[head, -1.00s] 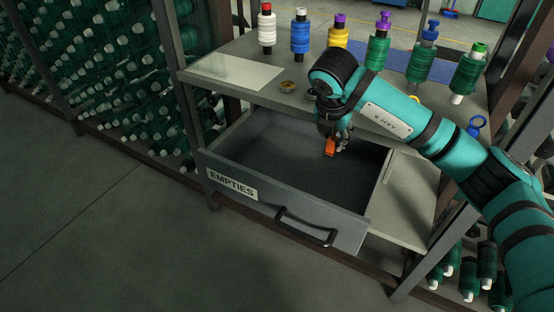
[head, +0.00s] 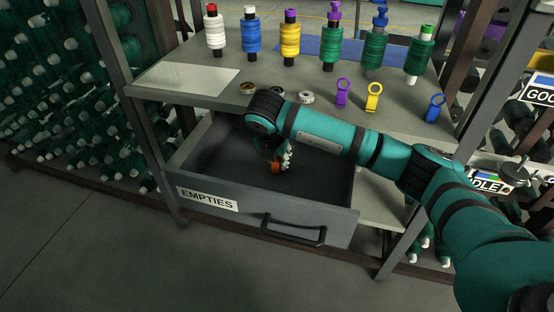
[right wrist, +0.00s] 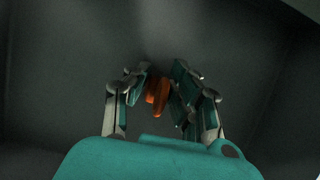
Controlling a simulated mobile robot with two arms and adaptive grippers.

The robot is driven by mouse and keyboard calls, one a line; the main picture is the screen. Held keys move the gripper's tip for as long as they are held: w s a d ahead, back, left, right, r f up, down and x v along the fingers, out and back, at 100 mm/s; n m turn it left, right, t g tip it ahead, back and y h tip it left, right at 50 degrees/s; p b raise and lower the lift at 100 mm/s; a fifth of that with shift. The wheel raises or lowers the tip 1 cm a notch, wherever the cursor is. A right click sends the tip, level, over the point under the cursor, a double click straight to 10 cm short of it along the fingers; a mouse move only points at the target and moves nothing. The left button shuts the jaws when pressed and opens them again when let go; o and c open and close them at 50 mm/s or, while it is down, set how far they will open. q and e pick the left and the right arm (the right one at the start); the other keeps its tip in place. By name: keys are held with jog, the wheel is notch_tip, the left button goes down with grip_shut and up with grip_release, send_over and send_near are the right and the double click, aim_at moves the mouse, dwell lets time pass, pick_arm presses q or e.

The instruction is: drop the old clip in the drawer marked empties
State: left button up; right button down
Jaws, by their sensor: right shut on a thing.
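The grey drawer marked EMPTIES (head: 207,198) is pulled open below the bench, and its inside looks bare. My right gripper (head: 280,167) is inside the drawer opening, pointing down. It is shut on an orange clip (head: 275,168), which shows between its fingers. In the right wrist view the orange clip (right wrist: 157,95) sits between the two fingers of my right gripper (right wrist: 158,92), with the dark drawer floor beyond. I cannot tell whether the clip touches the floor. My left gripper is not in view.
On the bench top (head: 190,99) stand several thread spools at the back. Purple (head: 342,92), yellow (head: 373,96) and blue (head: 435,107) ringed clips stand at its right. Small round parts (head: 248,88) lie near the middle. A rack post is at right.

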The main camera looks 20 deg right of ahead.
jog(key=shift+f, duration=0.25)
jog(key=c, duration=1.2)
grip_release()
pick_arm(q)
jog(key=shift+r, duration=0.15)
pick_arm(e)
jog(key=shift+o, duration=0.2)
jog(key=shift+r, duration=0.1)
jog(key=shift+a+r, duration=0.1)
jog(key=shift+r, duration=0.15)
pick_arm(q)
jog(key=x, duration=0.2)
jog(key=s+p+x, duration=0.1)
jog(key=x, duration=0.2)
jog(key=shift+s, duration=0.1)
pick_arm(e)
jog(key=v, duration=1.1)
jog(key=shift+s, duration=0.2)
jog(key=shift+a+r, duration=0.1)
jog(key=shift+r, duration=0.05)
